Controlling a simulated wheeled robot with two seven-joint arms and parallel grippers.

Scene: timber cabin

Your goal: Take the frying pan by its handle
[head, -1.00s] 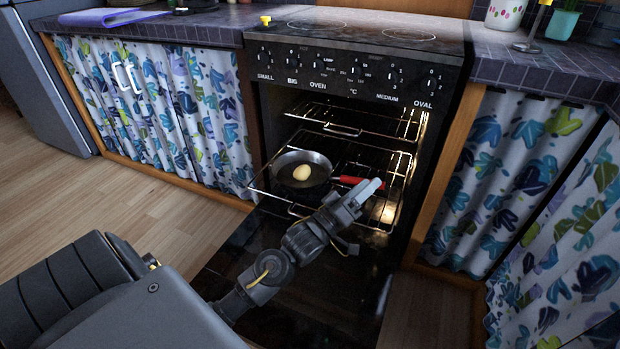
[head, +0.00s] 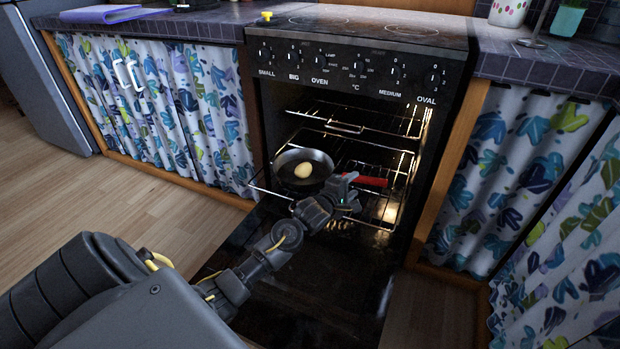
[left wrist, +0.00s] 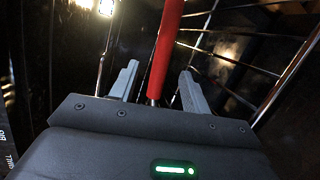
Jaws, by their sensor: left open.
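The dark frying pan (head: 290,181) sits on the pulled-out wire rack of the open oven, with a pale yellow, egg-shaped item (head: 303,170) in it. Its red handle (head: 371,181) points right. My left gripper (head: 350,184) is at the handle, partly covering its pan end. In the left wrist view the red handle (left wrist: 166,50) runs between the two open grey fingers (left wrist: 160,86), with a gap on each side. Whether the handle lies at full finger depth, I cannot tell. My right gripper is not in view.
The oven rack (head: 270,192) has thin wire rails around the pan, and another rack (head: 345,127) is above it. The oven door (head: 330,290) hangs open below. Curtained cabinets (head: 160,110) flank the oven.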

